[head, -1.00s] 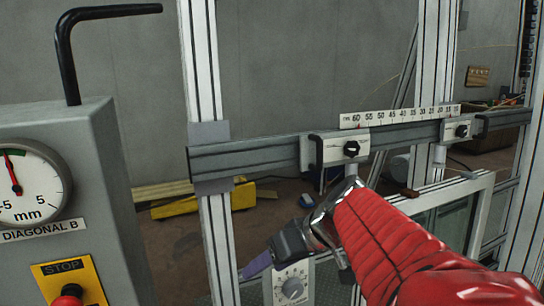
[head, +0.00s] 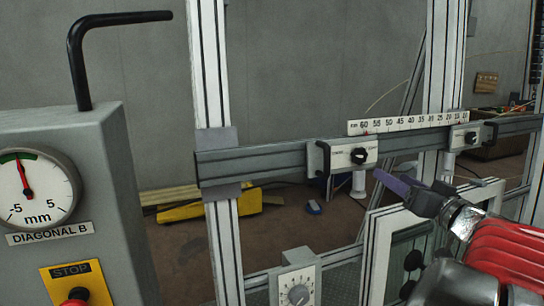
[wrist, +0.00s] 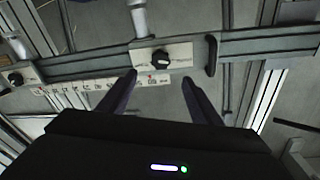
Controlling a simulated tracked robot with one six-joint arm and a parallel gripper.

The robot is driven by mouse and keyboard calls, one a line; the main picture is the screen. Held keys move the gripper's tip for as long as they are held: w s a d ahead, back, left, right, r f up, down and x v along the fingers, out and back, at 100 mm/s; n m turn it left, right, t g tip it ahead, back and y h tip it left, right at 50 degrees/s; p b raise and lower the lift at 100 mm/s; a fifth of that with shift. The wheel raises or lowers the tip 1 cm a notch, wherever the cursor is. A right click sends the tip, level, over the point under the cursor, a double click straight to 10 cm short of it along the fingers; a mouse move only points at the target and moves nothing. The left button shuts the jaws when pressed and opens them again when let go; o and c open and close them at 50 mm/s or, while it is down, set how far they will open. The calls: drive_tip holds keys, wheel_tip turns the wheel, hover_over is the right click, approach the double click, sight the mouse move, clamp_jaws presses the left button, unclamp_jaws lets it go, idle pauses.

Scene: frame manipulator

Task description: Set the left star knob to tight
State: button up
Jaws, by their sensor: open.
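The left star knob (head: 359,156) is a small black knob on a white plate, which sits on the grey horizontal rail (head: 260,163). In the wrist view the knob (wrist: 160,59) shows beyond and between my fingertips, with the rail running behind it. My gripper (head: 380,176) is open and empty, its purple fingers just below and right of the knob in the head view. I see no contact with the knob. In the wrist view my gripper (wrist: 159,79) has its two fingers spread apart. The knob's setting is too small to read.
A second black knob (head: 470,137) sits on a plate farther right. A scale strip (head: 408,124) runs above the rail. A black handle (head: 323,159) stands left of the left plate. A numbered dial box (head: 298,285) is below; a gauge cabinet (head: 105,160) is at left.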

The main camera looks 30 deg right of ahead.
sight(361, 158)
drive_tip(key=shift+w, duration=0.1)
drive_tip(key=x, duration=1.3)
drive_tip(key=shift+w, duration=0.35)
drive_tip(key=shift+c, duration=0.5)
drive_tip(key=c, duration=0.9)
drive_tip(key=shift+d, duration=0.2)
drive_tip(key=shift+c, duration=0.2)
drive_tip(key=shift+a, duration=0.2)
